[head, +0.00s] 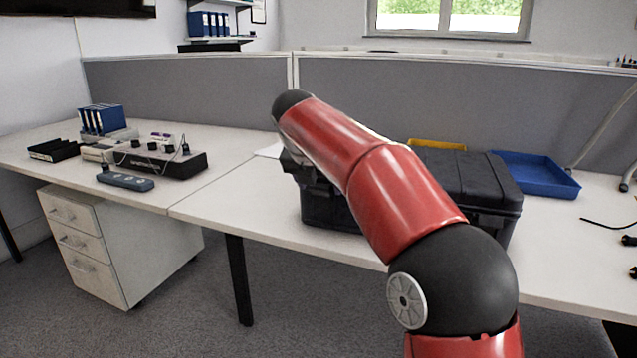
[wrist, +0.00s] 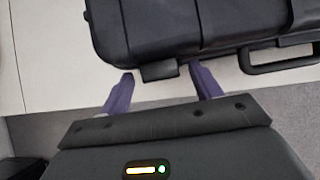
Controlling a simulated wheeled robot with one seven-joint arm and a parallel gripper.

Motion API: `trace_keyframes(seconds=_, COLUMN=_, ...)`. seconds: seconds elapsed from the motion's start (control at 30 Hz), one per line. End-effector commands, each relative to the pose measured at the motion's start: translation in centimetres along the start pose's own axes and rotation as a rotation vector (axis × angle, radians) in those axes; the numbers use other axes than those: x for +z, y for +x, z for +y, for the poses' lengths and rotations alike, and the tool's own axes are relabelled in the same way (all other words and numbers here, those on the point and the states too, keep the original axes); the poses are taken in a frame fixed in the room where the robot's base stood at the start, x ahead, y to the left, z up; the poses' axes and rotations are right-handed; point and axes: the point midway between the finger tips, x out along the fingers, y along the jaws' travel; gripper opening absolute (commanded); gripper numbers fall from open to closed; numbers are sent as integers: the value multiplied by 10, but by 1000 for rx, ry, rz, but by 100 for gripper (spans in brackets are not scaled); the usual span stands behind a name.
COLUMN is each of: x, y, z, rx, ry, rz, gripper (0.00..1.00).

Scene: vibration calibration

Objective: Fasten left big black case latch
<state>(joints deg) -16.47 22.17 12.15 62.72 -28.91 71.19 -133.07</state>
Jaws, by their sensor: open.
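The big black case (head: 465,178) stands shut on the desk in the head view, partly hidden behind my red arm. In the wrist view the case (wrist: 200,25) fills the top, seen from above. Its left latch (wrist: 158,71) is a dark tab on the front edge, and the carry handle (wrist: 282,62) is to the right. My gripper (wrist: 160,78) is open, with its two purple fingers apart at the front edge, one to each side of the latch. I cannot tell whether they touch it. In the head view my gripper is mostly hidden by the arm.
A blue tray (head: 536,176) lies right of the case, and a yellow item (head: 437,145) shows behind it. A grey partition (head: 450,105) backs the desk. The left desk holds a black-and-grey device (head: 155,160) and a blue-grey remote-like box (head: 125,181). The desk (head: 235,205) is clear left of the case.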

Motion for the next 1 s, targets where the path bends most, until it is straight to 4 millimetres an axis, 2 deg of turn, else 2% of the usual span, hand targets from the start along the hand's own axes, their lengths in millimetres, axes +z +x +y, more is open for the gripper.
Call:
trace_keyframes(seconds=0.23, x=0, y=-7, z=0, rx=1, ry=0, rz=-1, gripper=64)
trace_keyframes(seconds=0.5, x=0, y=-52, z=0, rx=2, ry=0, rz=-2, gripper=64)
trace_keyframes(seconds=0.7, x=0, y=-74, z=1, rx=2, ry=-1, rz=-1, gripper=64)
trace_keyframes(seconds=1.0, x=0, y=-78, z=0, rx=0, ry=0, rz=1, gripper=64)
